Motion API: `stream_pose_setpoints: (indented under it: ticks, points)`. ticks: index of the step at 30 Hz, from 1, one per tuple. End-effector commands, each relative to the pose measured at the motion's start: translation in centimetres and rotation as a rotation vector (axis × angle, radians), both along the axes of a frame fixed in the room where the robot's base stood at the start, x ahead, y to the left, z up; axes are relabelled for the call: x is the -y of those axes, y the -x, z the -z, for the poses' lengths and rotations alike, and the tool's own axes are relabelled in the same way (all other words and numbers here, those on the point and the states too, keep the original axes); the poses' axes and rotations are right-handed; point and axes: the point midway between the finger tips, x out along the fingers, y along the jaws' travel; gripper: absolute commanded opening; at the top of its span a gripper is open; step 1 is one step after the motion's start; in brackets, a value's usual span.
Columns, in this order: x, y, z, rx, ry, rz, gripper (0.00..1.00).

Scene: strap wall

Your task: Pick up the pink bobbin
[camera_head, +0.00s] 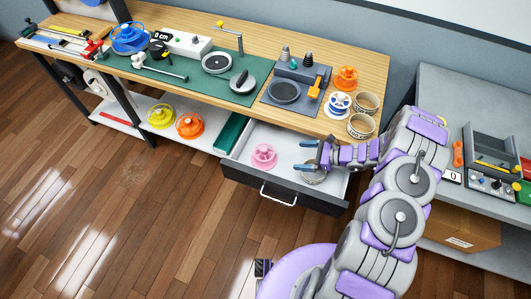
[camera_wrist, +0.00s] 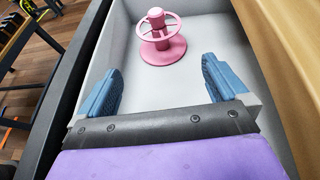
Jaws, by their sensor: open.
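The pink bobbin (camera_head: 264,156) stands upright in the open drawer (camera_head: 285,196) under the wooden bench, toward the drawer's left side. In the wrist view the pink bobbin (camera_wrist: 162,40) has a round base, a post and a wheel-like ring at the top. My gripper (camera_head: 317,163) is at the drawer's right part. In the wrist view my gripper (camera_wrist: 163,85) has its two blue fingers spread apart, with nothing between them. The bobbin is beyond the fingertips, roughly centred between them and not touched.
The wooden bench top (camera_head: 368,75) overhangs the back of the drawer. The drawer walls rise around the bobbin. A yellow bobbin (camera_head: 161,116) and an orange bobbin (camera_head: 189,125) stand on the lower shelf to the left.

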Motion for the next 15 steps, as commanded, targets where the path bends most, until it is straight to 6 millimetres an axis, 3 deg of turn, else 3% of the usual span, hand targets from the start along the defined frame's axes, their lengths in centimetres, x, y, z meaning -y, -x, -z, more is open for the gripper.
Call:
stream_pose_setpoints:
  ticks: [5, 15]
  points:
    - [-1.5, -0.4, 1.1, -0.005, -0.002, 0.005, 1.00]
    - [-7.6, -1.9, 3.8, -0.007, -0.002, 0.002, 1.00]
